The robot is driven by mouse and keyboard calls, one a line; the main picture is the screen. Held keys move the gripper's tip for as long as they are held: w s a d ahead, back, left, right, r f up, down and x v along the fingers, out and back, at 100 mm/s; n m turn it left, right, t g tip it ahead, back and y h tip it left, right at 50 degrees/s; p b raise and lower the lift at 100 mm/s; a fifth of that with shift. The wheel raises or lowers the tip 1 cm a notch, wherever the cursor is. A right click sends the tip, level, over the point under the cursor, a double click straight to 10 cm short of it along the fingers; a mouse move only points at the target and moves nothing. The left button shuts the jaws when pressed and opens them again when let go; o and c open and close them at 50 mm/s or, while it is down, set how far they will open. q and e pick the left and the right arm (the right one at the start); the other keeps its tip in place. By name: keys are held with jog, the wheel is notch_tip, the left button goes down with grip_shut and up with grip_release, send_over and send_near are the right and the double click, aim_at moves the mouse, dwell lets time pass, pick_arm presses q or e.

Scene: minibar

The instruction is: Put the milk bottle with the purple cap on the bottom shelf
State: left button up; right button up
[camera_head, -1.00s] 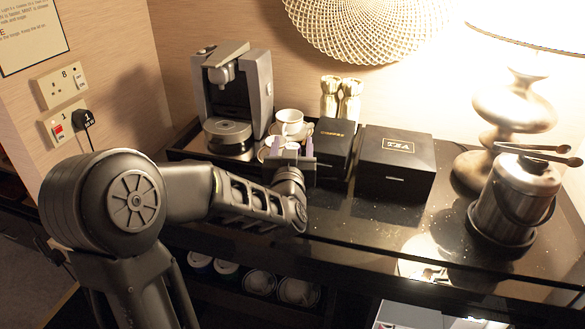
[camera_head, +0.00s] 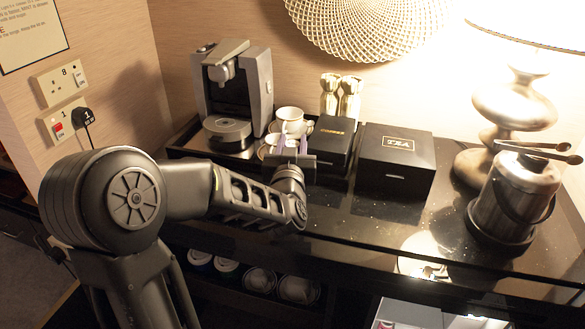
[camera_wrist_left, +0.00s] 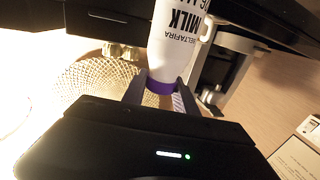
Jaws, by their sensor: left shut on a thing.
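The milk bottle (camera_wrist_left: 178,40) is white with dark lettering and a purple cap (camera_wrist_left: 158,86). In the left wrist view it appears upside down, its cap end between my fingers. My left gripper (camera_wrist_left: 160,92) is shut on it at the cap end. In the head view my left gripper (camera_head: 293,146) is over the back left of the counter, just in front of the white cups. The bottle is hard to make out there. The shelf space below the counter (camera_head: 240,291) is dark and partly hidden by my left arm. My right gripper is not in view.
White cups (camera_head: 291,116) and a coffee machine (camera_head: 258,85) stand close by the gripper. Black boxes (camera_head: 395,180) stand to the right, with an ice bucket (camera_head: 516,205) and lamp beyond. Several round items (camera_head: 261,281) sit below the counter. The counter's front right is clear.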

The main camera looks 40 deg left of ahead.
pick_arm(q)
grip_shut()
dwell(0.8)
